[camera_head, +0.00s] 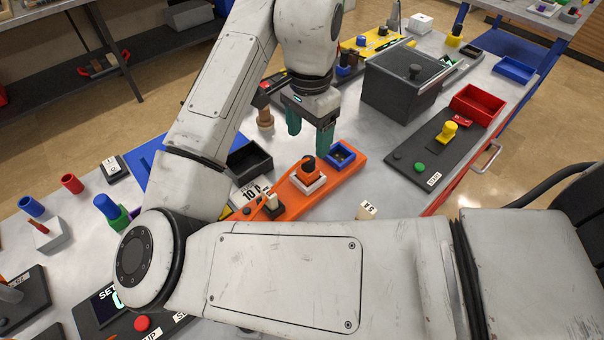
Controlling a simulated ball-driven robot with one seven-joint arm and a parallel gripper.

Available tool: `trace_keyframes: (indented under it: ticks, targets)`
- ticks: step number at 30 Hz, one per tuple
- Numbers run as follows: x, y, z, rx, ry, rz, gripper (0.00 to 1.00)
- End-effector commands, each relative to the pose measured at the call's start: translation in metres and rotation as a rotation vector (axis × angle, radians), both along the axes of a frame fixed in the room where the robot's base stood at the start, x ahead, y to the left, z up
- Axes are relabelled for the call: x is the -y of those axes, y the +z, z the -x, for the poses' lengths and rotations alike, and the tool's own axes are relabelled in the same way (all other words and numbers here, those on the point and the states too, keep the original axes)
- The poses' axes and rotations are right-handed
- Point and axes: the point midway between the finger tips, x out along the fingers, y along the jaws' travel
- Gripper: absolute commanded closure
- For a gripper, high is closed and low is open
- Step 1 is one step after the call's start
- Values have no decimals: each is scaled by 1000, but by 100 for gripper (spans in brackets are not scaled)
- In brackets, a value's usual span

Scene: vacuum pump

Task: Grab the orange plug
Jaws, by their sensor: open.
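The orange plug (308,173), an orange-red block with a dark knob on top, sits in a pale square seat on the long orange board (345,177). My gripper (309,133) has two teal fingers, open and apart, pointing down. In the picture it is just above and behind the plug. The gap between the fingers is empty, and the fingers do not visibly touch the plug. How high they are above it is hard to tell from this view.
A blue square socket (341,154) is on the board right of the plug. A black tray (248,160) lies to the left, with a brown wooden peg (265,117) behind. My arm hides much of the front table.

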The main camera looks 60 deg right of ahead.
Motion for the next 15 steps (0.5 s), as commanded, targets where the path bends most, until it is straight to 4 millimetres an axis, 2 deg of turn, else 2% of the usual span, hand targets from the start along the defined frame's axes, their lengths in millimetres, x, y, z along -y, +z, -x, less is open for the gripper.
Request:
trace_keyframes:
  ticks: [3,11,15]
  targets:
    - [0,-19,1,-4,0,2,30]
    - [1,-37,0,-1,-3,1,30]
    - [2,-55,1,-5,-3,2,30]
